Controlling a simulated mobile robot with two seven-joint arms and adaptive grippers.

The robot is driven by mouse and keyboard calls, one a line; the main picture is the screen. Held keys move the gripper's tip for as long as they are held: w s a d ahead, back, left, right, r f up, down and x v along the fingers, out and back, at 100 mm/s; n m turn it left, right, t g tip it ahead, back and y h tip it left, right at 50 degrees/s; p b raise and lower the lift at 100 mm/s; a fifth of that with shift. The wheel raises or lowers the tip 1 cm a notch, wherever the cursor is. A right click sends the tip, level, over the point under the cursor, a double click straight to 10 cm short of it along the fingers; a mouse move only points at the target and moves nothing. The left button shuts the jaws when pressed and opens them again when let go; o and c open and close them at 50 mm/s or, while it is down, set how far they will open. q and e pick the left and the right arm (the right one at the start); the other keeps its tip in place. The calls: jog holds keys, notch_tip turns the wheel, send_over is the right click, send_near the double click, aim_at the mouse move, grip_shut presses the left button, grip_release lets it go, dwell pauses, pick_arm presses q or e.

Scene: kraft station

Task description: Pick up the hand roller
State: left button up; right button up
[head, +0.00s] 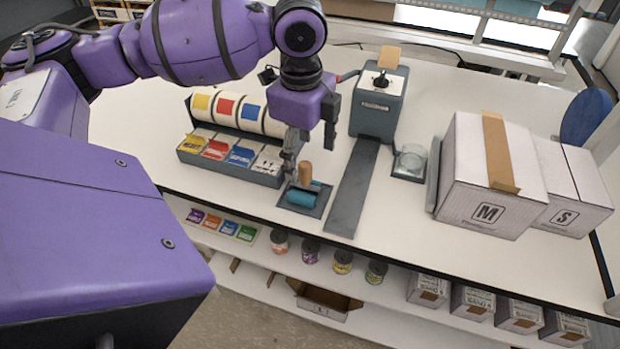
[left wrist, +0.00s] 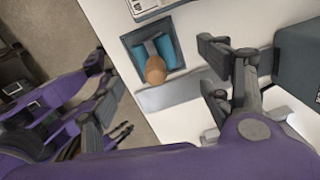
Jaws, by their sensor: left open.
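The hand roller has a blue cylinder (head: 302,198) and an upright light-brown wooden handle (head: 305,173). It sits in a dark square tray (head: 318,209) at the table's front edge. In the left wrist view, the blue roller (left wrist: 164,47) and its handle (left wrist: 155,70) show at the upper middle. My left gripper (head: 309,146) is open and empty, pointing down above and close to the handle in the head view. In the left wrist view my left gripper (left wrist: 209,77) is right of the roller, apart from it. Purple and grey parts of mine (left wrist: 100,115) show at lower left, possibly the right gripper.
A label dispenser (head: 231,158) stands left of the roller. A dark grey machine (head: 378,103) with a long strip (head: 354,187) stands to its right. A glass dish (head: 411,160) and boxes marked M (head: 485,190) and S (head: 572,190) are farther right. Jars and cartons fill the shelf below.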

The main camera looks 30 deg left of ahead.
aim_at(305, 188)
pick_arm(q)
jog(key=f, duration=0.8)
jog(key=shift+s+d+f, duration=0.2)
jog(key=shift+s+d, duration=0.05)
jog(key=shift+s, duration=0.15)
jog(key=c, duration=1.4)
jog(key=shift+s, duration=0.1)
jog(key=shift+c, duration=0.2)
jog(key=shift+g, duration=0.3)
